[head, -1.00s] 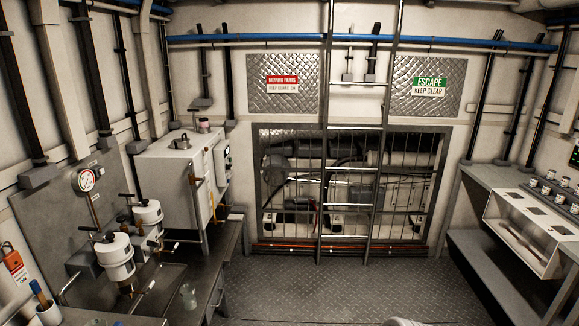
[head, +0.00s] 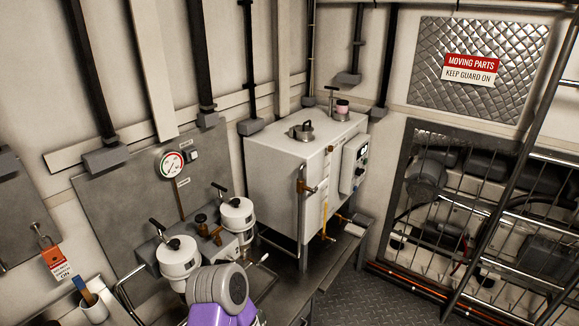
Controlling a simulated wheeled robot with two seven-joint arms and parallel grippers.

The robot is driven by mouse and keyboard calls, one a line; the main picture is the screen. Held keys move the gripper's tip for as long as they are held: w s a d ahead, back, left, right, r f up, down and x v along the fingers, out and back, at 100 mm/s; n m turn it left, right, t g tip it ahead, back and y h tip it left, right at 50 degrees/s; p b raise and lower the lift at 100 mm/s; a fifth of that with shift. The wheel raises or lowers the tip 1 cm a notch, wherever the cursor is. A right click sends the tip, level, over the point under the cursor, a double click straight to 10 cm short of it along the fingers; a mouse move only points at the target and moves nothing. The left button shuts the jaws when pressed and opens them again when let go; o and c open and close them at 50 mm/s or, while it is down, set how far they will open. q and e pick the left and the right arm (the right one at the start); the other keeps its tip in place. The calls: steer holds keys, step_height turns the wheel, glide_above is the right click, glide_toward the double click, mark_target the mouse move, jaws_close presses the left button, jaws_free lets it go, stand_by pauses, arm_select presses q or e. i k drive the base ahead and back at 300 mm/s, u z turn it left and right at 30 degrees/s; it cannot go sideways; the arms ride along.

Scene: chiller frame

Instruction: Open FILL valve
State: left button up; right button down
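No label reading FILL is legible in the head view, so I cannot tell which valve it is. A white chiller box (head: 295,170) stands on the bench against the wall. A brass valve (head: 304,185) sits on its front edge, and a T-handled stem (head: 331,98) stands on its top. Two white canisters, one at the left (head: 178,258) and one at the right (head: 237,217), have black lever handles. Brass fittings (head: 207,229) lie between them. A grey and purple part, likely of my arm, rises in front of the canisters. Neither gripper shows.
A round pressure gauge (head: 171,164) is on the grey back panel. A red-and-white tag (head: 56,262) hangs at the left above a white cup (head: 94,309) with a brush. A barred guard (head: 470,220) and a ladder stand at the right. The floor (head: 385,302) there is clear.

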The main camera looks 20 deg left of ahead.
mark_target(322, 183)
steer(key=u, duration=0.3)
steer(key=i, duration=0.4)
steer(key=u, duration=0.75)
steer(key=k, duration=1)
steer(key=z, duration=0.5)
steer(key=i, duration=1.45)
steer(key=u, duration=0.7)
